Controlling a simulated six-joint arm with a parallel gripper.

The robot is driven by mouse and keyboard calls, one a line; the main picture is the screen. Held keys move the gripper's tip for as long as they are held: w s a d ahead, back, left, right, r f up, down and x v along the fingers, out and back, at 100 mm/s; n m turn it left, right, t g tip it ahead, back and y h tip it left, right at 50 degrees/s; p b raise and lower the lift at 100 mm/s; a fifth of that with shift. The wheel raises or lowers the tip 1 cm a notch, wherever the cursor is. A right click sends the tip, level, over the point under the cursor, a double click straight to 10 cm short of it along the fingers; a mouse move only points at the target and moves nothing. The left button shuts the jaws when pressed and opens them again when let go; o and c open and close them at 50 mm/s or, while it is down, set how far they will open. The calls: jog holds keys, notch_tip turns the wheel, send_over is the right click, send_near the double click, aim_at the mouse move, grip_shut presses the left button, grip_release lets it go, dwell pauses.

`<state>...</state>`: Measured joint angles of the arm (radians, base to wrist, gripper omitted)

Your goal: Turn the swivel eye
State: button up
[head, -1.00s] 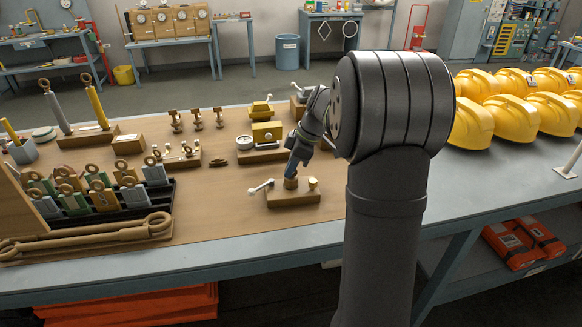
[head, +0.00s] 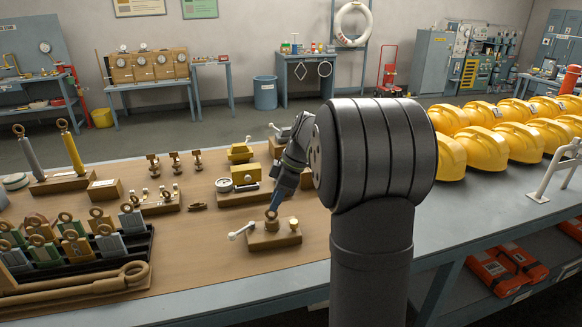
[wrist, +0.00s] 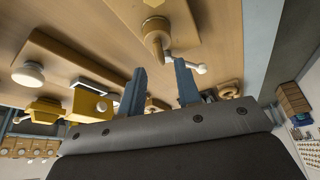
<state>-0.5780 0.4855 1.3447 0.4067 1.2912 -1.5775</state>
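The swivel eye is a tan fitting (head: 271,224) standing on a small wooden block (head: 275,240) on the bench. A lever (head: 240,231) with pale ends sits at the block's left and a brass peg (head: 293,223) at its right. My gripper (head: 272,212) points down just over the fitting and partly hides its top. In the wrist view the tan fitting (wrist: 156,36) shows just beyond my gripper's fingertips (wrist: 159,66), roughly in line with the gap. The two blue-grey fingers are apart with nothing clearly held. I cannot tell whether they touch the fitting.
A yellow device with a gauge (head: 240,178) stands behind the block. Yellow helmets (head: 480,148) line the right. Bare bench lies in front of the block.

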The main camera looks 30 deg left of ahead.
jog(key=v, duration=1.3)
jog(key=shift+r, duration=0.1)
dwell(1.5)
